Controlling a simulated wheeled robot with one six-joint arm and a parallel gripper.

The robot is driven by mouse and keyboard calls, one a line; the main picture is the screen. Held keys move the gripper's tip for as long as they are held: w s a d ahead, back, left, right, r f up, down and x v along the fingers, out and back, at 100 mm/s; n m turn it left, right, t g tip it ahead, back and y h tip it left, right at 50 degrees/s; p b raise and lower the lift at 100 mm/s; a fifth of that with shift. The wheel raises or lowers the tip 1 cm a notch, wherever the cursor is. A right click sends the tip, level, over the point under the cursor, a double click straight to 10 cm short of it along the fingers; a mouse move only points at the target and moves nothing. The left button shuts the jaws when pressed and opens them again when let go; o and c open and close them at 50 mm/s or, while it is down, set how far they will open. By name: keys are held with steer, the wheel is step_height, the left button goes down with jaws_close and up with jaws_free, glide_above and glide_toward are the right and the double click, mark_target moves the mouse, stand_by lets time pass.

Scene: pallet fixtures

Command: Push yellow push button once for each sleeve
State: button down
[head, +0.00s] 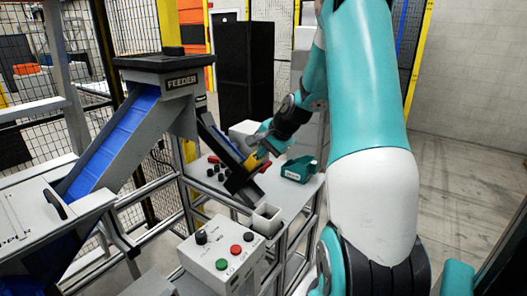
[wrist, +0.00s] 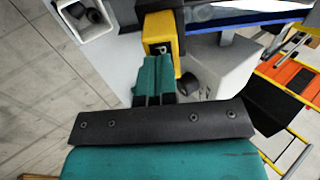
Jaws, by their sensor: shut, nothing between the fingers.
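The yellow push button block (wrist: 160,32), with a dark letter on its face, is at the top of the wrist view, beside a blue-lined chute. In the head view the yellow block (head: 251,161) shows small at the chute's lower end. My gripper (wrist: 158,62) is shut and empty, its teal fingertips right at the block's near edge; I cannot tell whether they touch. In the head view my gripper (head: 262,153) is beside the block, partly hidden. Dark sleeve-like pieces (wrist: 92,15) lie in the square white bin (wrist: 62,28). Small dark pieces (head: 213,172) also stand on the table.
The feeder (head: 181,82) with its blue ramp stands at left. A control box (head: 202,268) with red and green buttons is in front. The square bin (head: 266,219) is at the table's front edge. A teal object (head: 299,169) lies on the table. Open floor is at right.

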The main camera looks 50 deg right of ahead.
mark_target(256, 167)
steer(key=shift+f, duration=0.1)
steer(key=b+x, duration=0.3)
steer(key=x, duration=0.2)
steer(key=shift+s+a+f, duration=0.1)
steer(key=shift+a+f, duration=0.05)
stand_by(0.7)
steer(key=shift+r+p, duration=0.35)
steer(key=shift+p, duration=0.1)
steer(key=v, duration=1.4)
stand_by(0.4)
